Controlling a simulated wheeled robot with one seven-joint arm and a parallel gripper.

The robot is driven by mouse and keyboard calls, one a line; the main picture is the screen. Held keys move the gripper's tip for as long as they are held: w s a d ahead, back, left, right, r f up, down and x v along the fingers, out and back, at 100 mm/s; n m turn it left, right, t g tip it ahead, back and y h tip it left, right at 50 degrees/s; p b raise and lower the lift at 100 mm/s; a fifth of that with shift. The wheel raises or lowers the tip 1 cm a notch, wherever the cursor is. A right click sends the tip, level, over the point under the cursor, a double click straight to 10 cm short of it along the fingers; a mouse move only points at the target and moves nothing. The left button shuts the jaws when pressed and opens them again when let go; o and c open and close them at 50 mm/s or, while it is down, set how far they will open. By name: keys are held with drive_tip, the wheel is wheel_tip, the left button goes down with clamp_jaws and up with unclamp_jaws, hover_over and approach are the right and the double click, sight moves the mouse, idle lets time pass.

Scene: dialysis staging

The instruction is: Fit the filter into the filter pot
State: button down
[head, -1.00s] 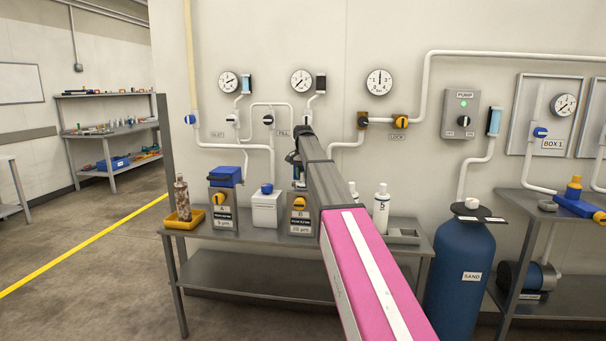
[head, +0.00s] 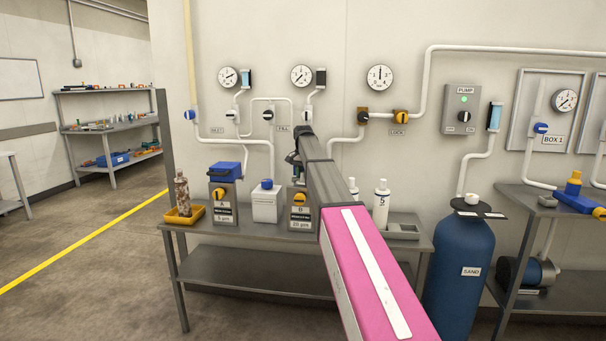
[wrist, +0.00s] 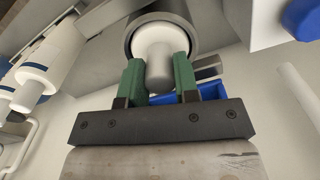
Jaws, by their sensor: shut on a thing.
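My gripper (wrist: 159,80) is shut on the narrow grey-white end of a white filter (wrist: 158,42), with a green finger on each side. In the wrist view the filter's wider body lies within the dark round rim of a filter pot (wrist: 128,42). I cannot tell how deep it sits or whether it touches the rim. In the head view my arm hides the gripper and the held filter. The arm reaches over pot B (head: 299,212), labelled 20 µm, which it partly covers. Pot A (head: 222,212) stands left with a blue top (head: 226,171).
A stained brown filter (head: 182,192) stands in a yellow tray (head: 185,220). A white container (head: 267,207) stands between the pots. White filters, one marked 5 (head: 381,203), and a grey tray (head: 403,235) are on the right. Pipes and valves line the wall behind.

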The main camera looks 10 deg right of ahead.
drive_tip(key=shift+f, duration=0.1)
drive_tip(key=c, duration=0.8)
unclamp_jaws()
wheel_tip(320, 180, up, 11)
drive_tip(key=shift+f, duration=0.15)
drive_tip(key=shift+s, duration=0.1)
